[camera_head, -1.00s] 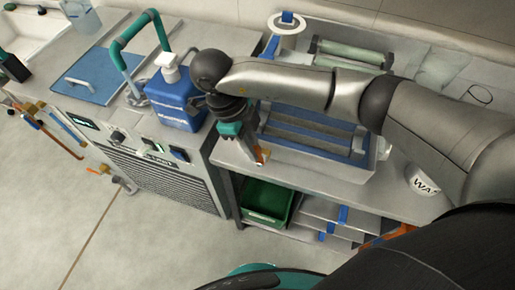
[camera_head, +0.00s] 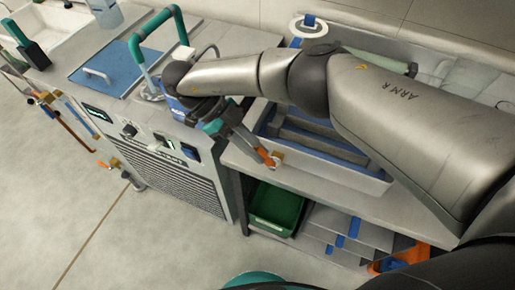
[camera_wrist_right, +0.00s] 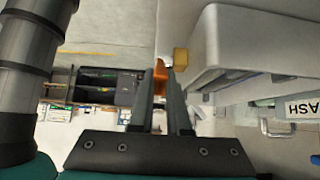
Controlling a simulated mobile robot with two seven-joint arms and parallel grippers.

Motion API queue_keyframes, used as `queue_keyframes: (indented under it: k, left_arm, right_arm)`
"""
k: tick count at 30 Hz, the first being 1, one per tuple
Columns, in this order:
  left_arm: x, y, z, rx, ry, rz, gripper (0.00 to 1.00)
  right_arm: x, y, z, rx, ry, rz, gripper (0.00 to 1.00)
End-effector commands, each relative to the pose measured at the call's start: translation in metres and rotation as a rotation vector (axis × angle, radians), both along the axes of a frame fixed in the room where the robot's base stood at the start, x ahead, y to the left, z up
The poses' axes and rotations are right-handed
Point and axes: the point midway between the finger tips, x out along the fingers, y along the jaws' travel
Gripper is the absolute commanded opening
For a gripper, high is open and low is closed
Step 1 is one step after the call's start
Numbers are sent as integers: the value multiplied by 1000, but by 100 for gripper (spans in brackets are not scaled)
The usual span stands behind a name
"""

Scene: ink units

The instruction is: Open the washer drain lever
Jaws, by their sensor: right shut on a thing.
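The orange drain lever (camera_head: 266,158) sits by a brass-coloured fitting (camera_head: 278,158) at the front left corner of the metal washer tub (camera_head: 345,178). My right gripper (camera_head: 259,148) reaches down to it from the left and is shut on the lever. In the right wrist view the orange lever (camera_wrist_right: 160,73) shows between the two fingers (camera_wrist_right: 161,95), and the brass fitting (camera_wrist_right: 180,59) is just beside the fingertips. The fingers hide part of the lever. My left gripper is not in view.
A grey cabinet with switches and a grille (camera_head: 165,170) stands left of the tub. My right arm partly hides a blue bottle (camera_head: 177,108) on its top. Below the tub are a green bin (camera_head: 276,208) and a shelf with blue-marked grey pieces.

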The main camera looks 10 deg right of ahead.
Motion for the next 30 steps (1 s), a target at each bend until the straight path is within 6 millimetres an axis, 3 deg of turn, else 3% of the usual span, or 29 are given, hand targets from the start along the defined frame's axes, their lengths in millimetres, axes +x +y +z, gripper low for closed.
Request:
queue_keyframes:
  k: [21, 22, 30]
  left_arm:
    - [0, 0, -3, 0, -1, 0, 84]
    - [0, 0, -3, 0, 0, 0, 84]
    - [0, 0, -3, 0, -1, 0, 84]
  right_arm:
    - [1, 1, -1, -31, 18, 1, 0]
    - [1, 1, -1, -31, 18, 1, 18]
    - [1, 1, -1, -31, 20, 0, 45]
